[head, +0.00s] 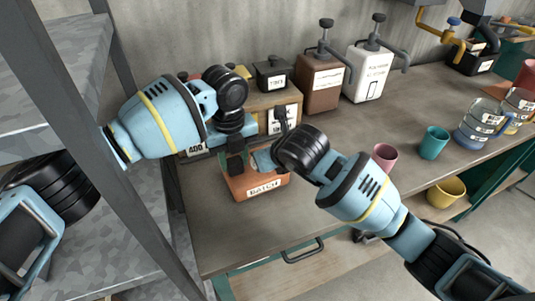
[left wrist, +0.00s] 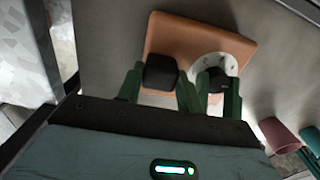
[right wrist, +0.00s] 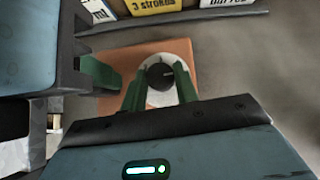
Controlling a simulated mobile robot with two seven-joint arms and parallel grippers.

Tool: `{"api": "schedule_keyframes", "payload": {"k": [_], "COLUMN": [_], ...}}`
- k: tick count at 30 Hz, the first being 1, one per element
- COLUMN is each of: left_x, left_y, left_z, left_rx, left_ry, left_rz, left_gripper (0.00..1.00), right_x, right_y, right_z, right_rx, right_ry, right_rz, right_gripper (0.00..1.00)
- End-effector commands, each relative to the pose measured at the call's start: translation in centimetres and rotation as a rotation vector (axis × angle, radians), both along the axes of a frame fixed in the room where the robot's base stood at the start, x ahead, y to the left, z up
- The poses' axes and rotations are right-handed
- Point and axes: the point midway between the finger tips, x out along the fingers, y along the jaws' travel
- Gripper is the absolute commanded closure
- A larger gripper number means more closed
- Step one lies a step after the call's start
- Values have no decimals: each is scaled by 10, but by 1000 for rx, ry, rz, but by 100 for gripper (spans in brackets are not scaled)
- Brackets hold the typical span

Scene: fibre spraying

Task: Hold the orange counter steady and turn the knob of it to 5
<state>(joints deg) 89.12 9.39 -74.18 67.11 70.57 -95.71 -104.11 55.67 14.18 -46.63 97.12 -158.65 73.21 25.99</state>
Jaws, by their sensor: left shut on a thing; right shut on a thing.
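The orange counter (head: 238,187), labelled BATCH, sits on the bench near its front left; its sloping top shows in the left wrist view (left wrist: 200,35). My left gripper (head: 237,163) is shut on the black block (left wrist: 160,72) on the counter's top. My right gripper (right wrist: 160,90) is shut on the black knob (right wrist: 160,75), beside the left gripper. The white dial (right wrist: 159,60) surrounds the knob, partly hidden by the fingers. The dial's numbers and the knob's setting are too small to read. In the head view the right arm hides the knob.
Behind the counter stand a wooden box with labels (head: 258,100), a black box (head: 271,74), a brown dispenser (head: 319,82) and a white one (head: 366,74). Pink (head: 384,157) and teal (head: 434,142) cups stand to the right. A metal shelf (head: 75,50) is close on the left.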

Motion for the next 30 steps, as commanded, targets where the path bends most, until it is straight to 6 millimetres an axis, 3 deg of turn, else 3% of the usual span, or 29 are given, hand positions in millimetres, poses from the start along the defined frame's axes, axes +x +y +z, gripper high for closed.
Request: {"api": "schedule_keyframes", "payload": {"k": [22,23,27,30], "left_x": [0,0,0,0], "left_y": [0,0,0,0], "left_z": [1,1,1,1], "left_rx": [0,0,0,0], "left_ry": [0,0,0,0], "left_rz": [1,1,1,1], "left_gripper": [100,100,100,100], "right_x": [0,0,0,0], "right_y": [0,0,0,1], "right_z": [0,0,0,0], "right_rx": [1,1,1,2], "right_ry": [0,0,0,0], "right_rz": [-93,-93,-93,-92], "right_gripper": [93,66,48,48]}}
